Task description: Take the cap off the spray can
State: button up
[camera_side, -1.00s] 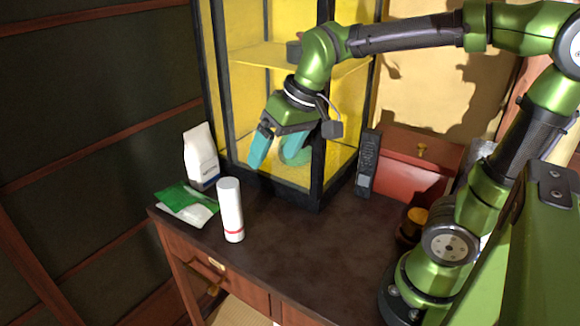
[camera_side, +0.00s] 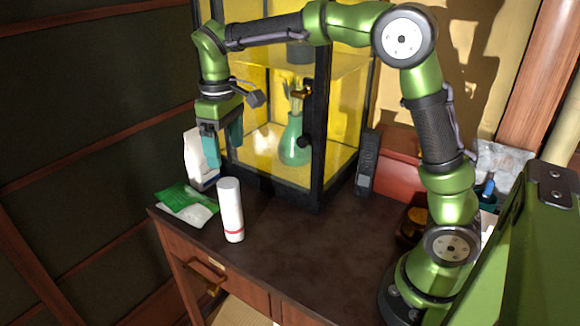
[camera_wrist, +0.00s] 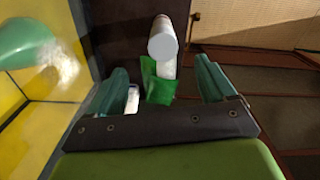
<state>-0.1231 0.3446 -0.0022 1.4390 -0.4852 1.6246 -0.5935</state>
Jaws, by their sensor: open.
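The spray can (camera_side: 231,215) is a white cylinder with a red band near its base. It stands upright near the front left edge of the dark cabinet top. Its white cap (camera_side: 229,187) is at the top, and I cannot make out the seam. In the wrist view the cap (camera_wrist: 163,38) shows from above, beyond the fingertips and between their lines. My gripper (camera_side: 223,155) is open and empty, with teal fingers pointing down. It is above the can's top and appears a little behind it. The open fingers also show in the wrist view (camera_wrist: 163,80).
A yellow-lined glass case (camera_side: 318,150) with a green vase (camera_side: 292,142) stands behind. A dark remote-like device (camera_side: 367,163) is to the right. The cabinet top right of the can is clear.

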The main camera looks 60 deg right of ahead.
aim_at(230, 184)
jog(key=f, duration=1.1)
jog(key=shift+s+a, duration=0.1)
jog(key=shift+a, duration=0.1)
jog(key=shift+r, duration=0.1)
jog(key=c, duration=1)
